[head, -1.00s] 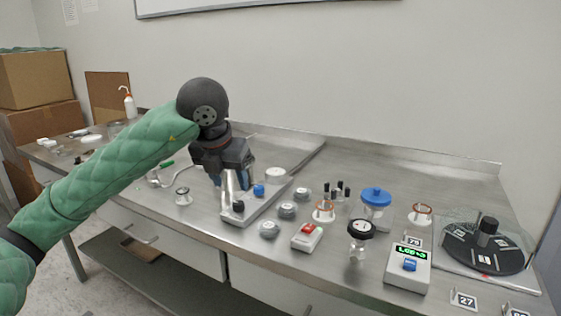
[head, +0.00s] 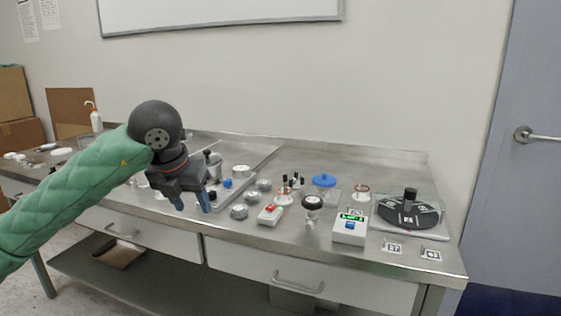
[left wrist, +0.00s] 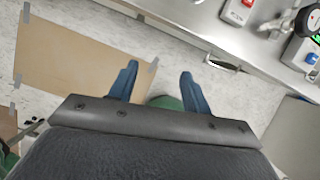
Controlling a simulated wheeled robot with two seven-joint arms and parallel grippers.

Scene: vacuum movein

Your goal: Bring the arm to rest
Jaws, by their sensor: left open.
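My left arm in its green padded sleeve comes in from the left in the head view. Its gripper (head: 192,203) hangs at the front edge of the steel bench (head: 300,160), fingers pointing down. The two blue fingers are apart with nothing between them. In the left wrist view the open fingers (left wrist: 157,85) show over the floor, clear of the bench. My right gripper is in neither view.
Drawer handles (head: 298,284) stick out below. A cardboard sheet (left wrist: 75,60) lies on the floor.

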